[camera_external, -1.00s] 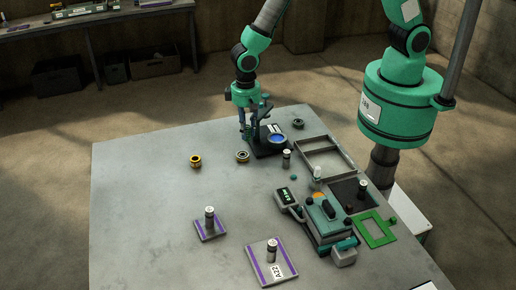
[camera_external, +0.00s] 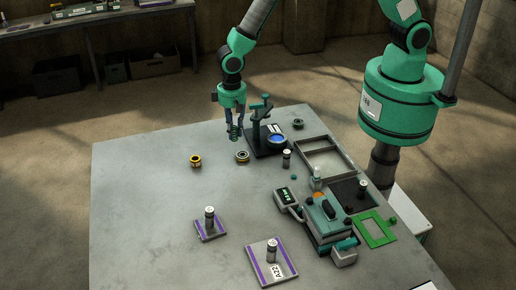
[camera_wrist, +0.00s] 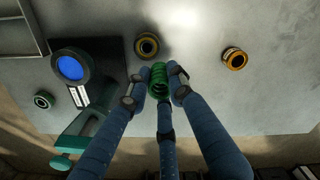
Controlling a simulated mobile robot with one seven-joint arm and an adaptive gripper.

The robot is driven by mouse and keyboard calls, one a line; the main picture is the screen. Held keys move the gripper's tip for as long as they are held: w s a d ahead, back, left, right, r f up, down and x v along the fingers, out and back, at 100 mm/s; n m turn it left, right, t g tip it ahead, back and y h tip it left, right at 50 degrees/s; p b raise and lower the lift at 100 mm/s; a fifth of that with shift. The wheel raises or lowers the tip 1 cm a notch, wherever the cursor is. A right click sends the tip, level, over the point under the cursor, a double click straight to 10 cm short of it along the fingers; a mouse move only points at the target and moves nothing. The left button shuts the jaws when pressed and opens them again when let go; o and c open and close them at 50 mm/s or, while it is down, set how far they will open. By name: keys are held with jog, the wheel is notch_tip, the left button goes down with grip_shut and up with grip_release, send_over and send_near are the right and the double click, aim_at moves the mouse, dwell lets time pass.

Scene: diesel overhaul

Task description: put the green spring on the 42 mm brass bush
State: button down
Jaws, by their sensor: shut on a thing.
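My gripper (camera_external: 234,133) is shut on the green spring, which hangs from the fingers above the table near its far edge. In the wrist view the green spring (camera_wrist: 159,80) sits between the fingertips of my gripper (camera_wrist: 158,90). Two ring-shaped bushes lie on the table: an orange-gold one (camera_external: 195,161) to the left and a darker, brass-toned one (camera_external: 242,157) just in front of the spring. Both show in the wrist view, the orange-gold one (camera_wrist: 234,58) and the darker one (camera_wrist: 147,45). No size marking is legible, so I cannot tell which is 42 mm.
A black stand with a blue disc (camera_external: 277,140) is right of my gripper. A small dark ring (camera_external: 298,124) lies behind it. An open grey tray (camera_external: 325,145), a teal device (camera_external: 325,222) and a green frame (camera_external: 376,229) fill the right side. The left table area is clear.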

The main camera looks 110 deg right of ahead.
jog(key=w, duration=0.5)
jog(key=w+f+p, duration=0.1)
jog(key=w, duration=0.4)
jog(key=w+p, duration=0.1)
jog(key=w, duration=0.4)
jog(key=shift+w+d+f, duration=0.15)
jog(key=shift+w+f, duration=0.1)
jog(key=shift+w, duration=0.05)
jog(key=shift+f+p, duration=0.6)
jog(key=shift+f, duration=1.15)
jog(key=shift+f, duration=0.15)
jog(key=c, duration=1.5)
grip_release()
jog(key=shift+c, duration=0.2)
notch_tip(320, 180, up, 12)
jog(key=b, duration=0.2)
jog(key=shift+r, duration=0.2)
